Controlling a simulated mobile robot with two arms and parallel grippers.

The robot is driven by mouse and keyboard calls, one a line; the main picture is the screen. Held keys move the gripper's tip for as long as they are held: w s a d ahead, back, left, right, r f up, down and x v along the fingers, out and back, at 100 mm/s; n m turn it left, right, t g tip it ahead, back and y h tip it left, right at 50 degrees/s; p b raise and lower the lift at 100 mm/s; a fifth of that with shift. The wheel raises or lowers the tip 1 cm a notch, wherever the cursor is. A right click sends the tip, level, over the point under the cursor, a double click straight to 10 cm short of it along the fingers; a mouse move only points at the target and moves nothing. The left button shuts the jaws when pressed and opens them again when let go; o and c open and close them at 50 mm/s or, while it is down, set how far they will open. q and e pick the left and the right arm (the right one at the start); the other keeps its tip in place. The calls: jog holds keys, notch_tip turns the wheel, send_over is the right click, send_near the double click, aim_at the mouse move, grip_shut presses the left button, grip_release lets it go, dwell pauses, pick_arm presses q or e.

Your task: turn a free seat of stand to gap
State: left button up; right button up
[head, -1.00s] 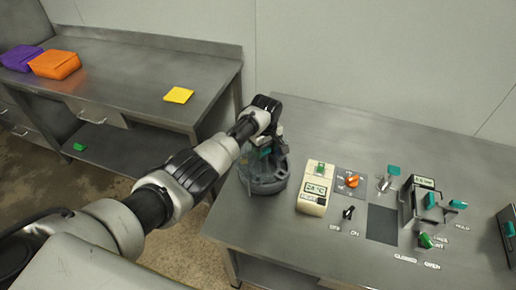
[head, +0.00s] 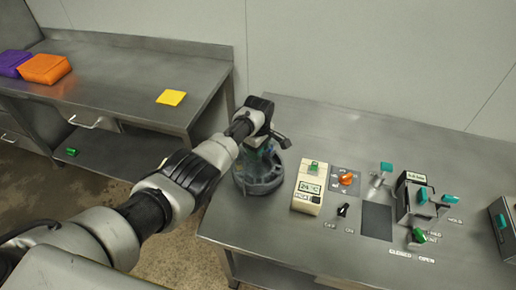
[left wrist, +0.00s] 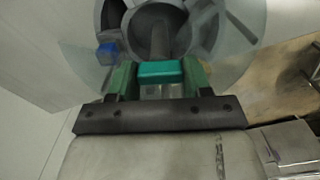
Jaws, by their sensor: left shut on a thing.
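The round grey stand (head: 260,184) stands at the left end of the right-hand table, under my left gripper. In the left wrist view it is a disc (left wrist: 222,58) with dark seat openings around a centre post. My left gripper (left wrist: 160,80) has its green fingers on either side of a teal grip (left wrist: 160,70) and is shut on it. A small blue piece (left wrist: 107,52) sits at the stand's left in that view. My arm hides much of the stand in the head view, and I cannot tell which seat faces the gap. My right gripper is not in view.
Right of the stand are a cream box with a display (head: 308,190), an orange knob (head: 346,179), a black switch (head: 343,210) and levers with teal handles (head: 386,167). The left table holds orange (head: 45,69) and purple packs and a yellow sheet (head: 171,97). The table behind the stand is clear.

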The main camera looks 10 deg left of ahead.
pick_arm(q)
jog(key=shift+w+r, duration=0.15)
jog(key=o, duration=1)
jog(key=shift+o, duration=1.4)
notch_tip(320, 180, up, 11)
jog(key=shift+f, duration=0.25)
